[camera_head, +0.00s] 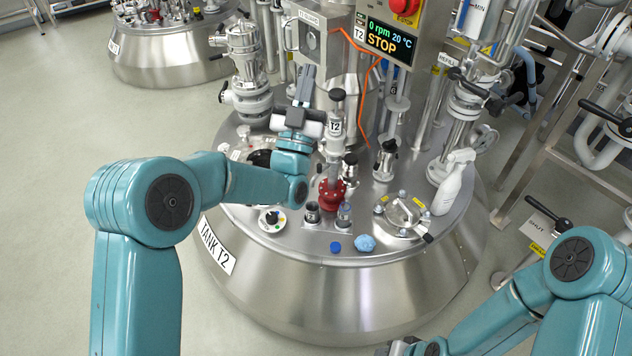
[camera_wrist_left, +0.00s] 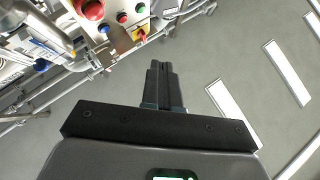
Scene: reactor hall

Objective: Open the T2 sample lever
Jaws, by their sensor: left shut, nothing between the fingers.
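The T2 sample fitting (camera_head: 335,125) stands upright on the tank lid, with a white T2 label and a black knob on top. Which part of it is the lever, and how that is set, I cannot tell. My left gripper (camera_head: 306,72) is shut and empty, its fingers pointing away, just left of the fitting and apart from it as far as I can see. In the left wrist view its closed fingers (camera_wrist_left: 164,68) have floor behind them. My right gripper is mostly cut off at the bottom edge; its jaws do not show.
The tank T2 lid (camera_head: 290,245) carries a red flanged piece (camera_head: 331,193), two small vials, a blue cap (camera_head: 335,247), a blue crumpled item (camera_head: 365,243) and a white spray bottle (camera_head: 453,182). A control box (camera_head: 385,40) reads STOP. An orange cable hangs near the fitting.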

